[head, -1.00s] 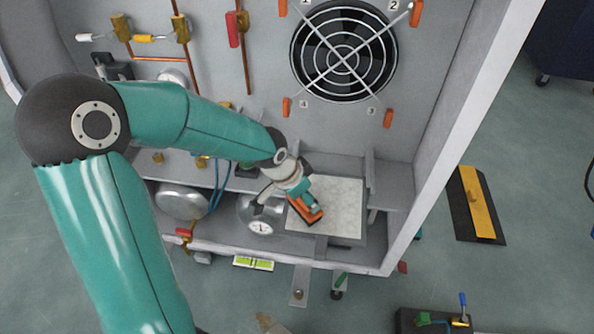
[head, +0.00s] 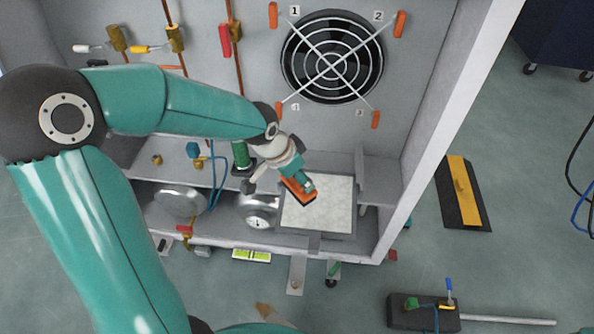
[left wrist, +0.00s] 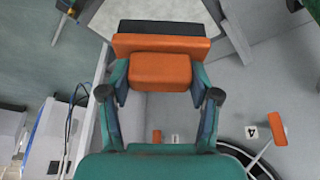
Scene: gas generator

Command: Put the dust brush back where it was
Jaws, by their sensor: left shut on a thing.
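My left gripper (head: 297,181) is shut on the dust brush (head: 299,193), an orange block with a dark bristle side. The brush is over the upper left part of a pale square plate (head: 325,207) in the cabinet; whether it touches the plate is unclear. In the left wrist view the orange brush (left wrist: 160,70) sits between the two fingers of my left gripper (left wrist: 160,88), its black strip (left wrist: 160,27) facing the pale plate (left wrist: 155,10). My right gripper is not in view.
A round fan grille (head: 332,57) with orange clips is on the cabinet's back wall. A yellow-black block (head: 463,193) and a dark tool block (head: 420,312) lie on the floor.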

